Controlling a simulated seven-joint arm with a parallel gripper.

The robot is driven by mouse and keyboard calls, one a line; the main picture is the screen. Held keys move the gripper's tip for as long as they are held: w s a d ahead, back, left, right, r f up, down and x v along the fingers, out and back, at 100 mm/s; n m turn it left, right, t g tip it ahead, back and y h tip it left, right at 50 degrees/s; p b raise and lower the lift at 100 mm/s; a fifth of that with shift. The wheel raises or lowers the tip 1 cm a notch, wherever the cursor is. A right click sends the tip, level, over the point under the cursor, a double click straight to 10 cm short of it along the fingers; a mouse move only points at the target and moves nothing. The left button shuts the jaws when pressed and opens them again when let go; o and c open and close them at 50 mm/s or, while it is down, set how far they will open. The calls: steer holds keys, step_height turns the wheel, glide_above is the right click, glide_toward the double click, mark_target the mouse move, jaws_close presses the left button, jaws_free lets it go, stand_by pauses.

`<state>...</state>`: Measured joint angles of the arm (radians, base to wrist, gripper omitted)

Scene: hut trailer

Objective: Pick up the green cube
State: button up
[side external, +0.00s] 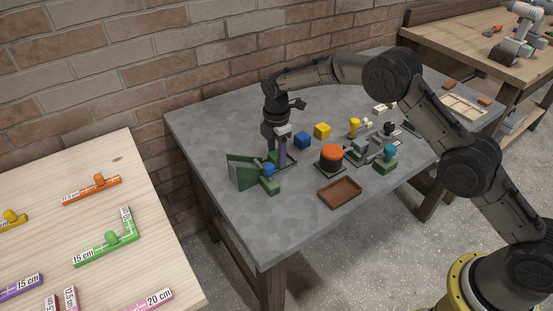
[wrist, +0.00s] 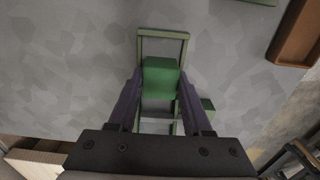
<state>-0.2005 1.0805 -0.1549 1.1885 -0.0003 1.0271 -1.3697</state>
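The green cube (wrist: 160,76) sits between the two purple fingers of my gripper (wrist: 160,88) in the wrist view. The fingers lie along its left and right sides and appear to touch it. In the side external view, my gripper (side external: 280,158) points down over the left part of the grey table, and the cube (side external: 271,157) is mostly hidden behind a finger. I cannot tell whether the cube is clear of the table. A green frame (wrist: 163,33) shows beyond and below the cube; in the side view this green-edged stand (side external: 240,172) is just left of my gripper.
A green block with a blue knob (side external: 269,184) stands close in front of my gripper. Blue (side external: 302,140) and yellow (side external: 322,130) cubes, an orange-topped round piece (side external: 331,153) and a brown tray (side external: 340,192) are to the right. The table's front left is clear.

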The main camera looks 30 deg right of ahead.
jaws_close()
